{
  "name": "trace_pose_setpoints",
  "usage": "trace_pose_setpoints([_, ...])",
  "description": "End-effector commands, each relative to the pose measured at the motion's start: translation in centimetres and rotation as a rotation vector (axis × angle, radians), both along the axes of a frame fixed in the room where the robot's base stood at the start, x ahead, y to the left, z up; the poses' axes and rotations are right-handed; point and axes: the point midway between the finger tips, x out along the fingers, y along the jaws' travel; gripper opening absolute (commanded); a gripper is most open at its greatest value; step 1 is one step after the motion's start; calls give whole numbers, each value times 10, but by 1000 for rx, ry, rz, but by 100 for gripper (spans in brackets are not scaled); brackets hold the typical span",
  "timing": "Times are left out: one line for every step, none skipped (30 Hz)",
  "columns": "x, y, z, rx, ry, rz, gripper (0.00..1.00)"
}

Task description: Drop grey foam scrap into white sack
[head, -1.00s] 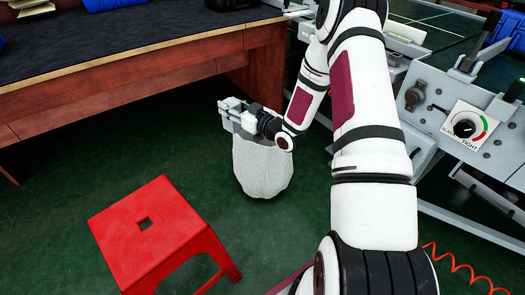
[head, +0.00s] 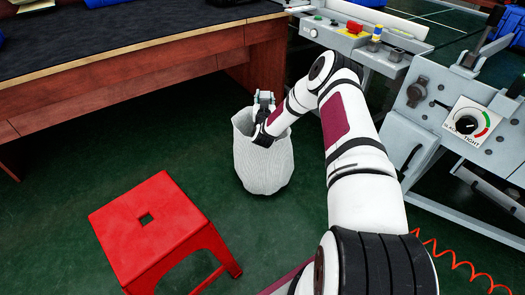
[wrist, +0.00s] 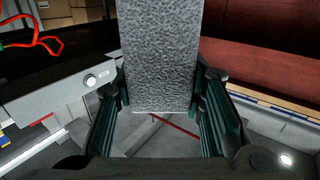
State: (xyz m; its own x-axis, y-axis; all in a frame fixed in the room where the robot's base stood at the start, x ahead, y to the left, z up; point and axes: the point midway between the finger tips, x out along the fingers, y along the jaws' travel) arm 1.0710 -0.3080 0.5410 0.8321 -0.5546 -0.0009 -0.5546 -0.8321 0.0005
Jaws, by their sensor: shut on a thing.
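The white sack (head: 262,170) stands open on the green floor in the head view, with ribbed sides. My gripper (head: 264,98) is over the sack's mouth, near its far rim, with the wrist crossing the opening. In the wrist view my gripper (wrist: 160,95) is shut on the grey foam scrap (wrist: 160,55), a speckled flat block held between the two fingers. In the head view the scrap cannot be made out. The inside of the sack is mostly hidden by my wrist.
A red stool (head: 150,225) stands to the left of the sack. A wooden bench with a dark top (head: 120,45) is behind it. Grey machinery with a dial (head: 465,125) stands at the right. The green floor between stool and bench is clear.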

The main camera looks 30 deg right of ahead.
Motion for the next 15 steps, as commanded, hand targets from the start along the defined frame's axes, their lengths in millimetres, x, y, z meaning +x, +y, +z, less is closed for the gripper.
trace_pose_setpoints([0,0,-9,0,0,-1,26])
trace_pose_setpoints([0,-1,-12,0,0,-1,26])
trace_pose_setpoints([0,0,-17,1,-1,-1,26])
trace_pose_setpoints([0,0,-21,1,-1,-1,26])
trace_pose_setpoints([0,0,-24,1,-1,-1,26])
trace_pose_setpoints([0,0,-29,1,-1,0,26])
trace_pose_setpoints([0,1,-31,1,-1,0,26])
trace_pose_setpoints([0,1,-33,1,-1,1,26])
trace_pose_setpoints([0,1,-36,0,-1,1,26])
trace_pose_setpoints([0,1,-37,0,-1,1,26])
trace_pose_setpoints([0,1,-38,0,-1,1,26])
trace_pose_setpoints([0,0,-38,0,-1,1,26])
trace_pose_setpoints([0,0,-39,0,-1,1,26])
trace_pose_setpoints([0,0,-39,0,-1,1,26])
trace_pose_setpoints([0,0,-38,-1,-1,1,26])
